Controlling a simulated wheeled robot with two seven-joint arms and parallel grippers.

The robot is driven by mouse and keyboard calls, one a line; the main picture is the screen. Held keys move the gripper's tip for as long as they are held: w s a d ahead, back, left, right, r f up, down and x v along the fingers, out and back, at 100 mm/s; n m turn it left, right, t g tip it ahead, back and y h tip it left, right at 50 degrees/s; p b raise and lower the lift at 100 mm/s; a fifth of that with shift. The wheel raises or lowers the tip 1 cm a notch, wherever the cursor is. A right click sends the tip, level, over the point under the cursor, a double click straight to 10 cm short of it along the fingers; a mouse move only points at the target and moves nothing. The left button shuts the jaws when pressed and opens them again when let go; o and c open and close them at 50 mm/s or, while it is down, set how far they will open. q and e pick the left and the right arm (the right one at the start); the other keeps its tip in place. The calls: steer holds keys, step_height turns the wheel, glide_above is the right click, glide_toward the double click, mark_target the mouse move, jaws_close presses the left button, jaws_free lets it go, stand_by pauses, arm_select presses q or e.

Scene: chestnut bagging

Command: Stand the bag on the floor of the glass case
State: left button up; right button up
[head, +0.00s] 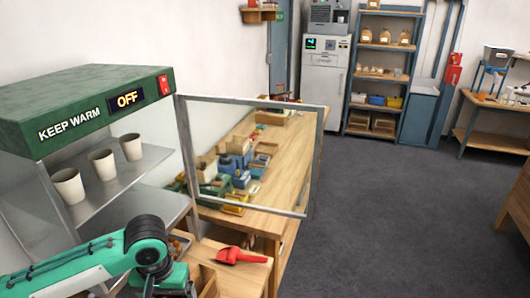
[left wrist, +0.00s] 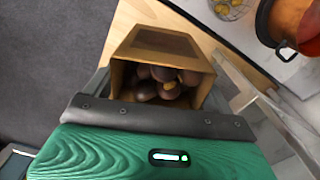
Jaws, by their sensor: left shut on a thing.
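The glass case (head: 95,100) stands at the left of the head view, with a green top reading KEEP WARM and OFF. Its framed glass door (head: 315,160) stands open to the right. A metal shelf inside holds three pale cups (head: 102,164). Much of the case floor is hidden by the shelf and my arm. In the left wrist view, my left gripper (left wrist: 160,100) is shut on the brown paper bag (left wrist: 168,42). The bag's mouth is open towards the camera, with several dark chestnuts (left wrist: 165,82) inside. My right gripper is not in view.
A red scoop (head: 240,256) lies on the wooden counter below the door. A workbench (head: 275,155) with small boxes runs behind the glass. In the left wrist view, an orange-filled dark pot (left wrist: 290,22) stands at upper right. Grey floor at right is clear.

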arm_select(q)
step_height(320, 180, down, 5)
steer(key=b, duration=0.3)
steer(key=shift+w+f, duration=0.1)
steer(key=shift+f, duration=0.05)
steer(key=shift+r, duration=0.35)
step_height(320, 180, up, 6)
steer(key=p, duration=0.5)
step_height(320, 180, down, 6)
steer(key=b, duration=0.5)
steer(key=shift+f, duration=0.4)
step_height(320, 180, up, 8)
steer(key=p, duration=0.6)
step_height(320, 180, down, 8)
steer(key=b, duration=0.6)
steer(key=shift+b, duration=0.3)
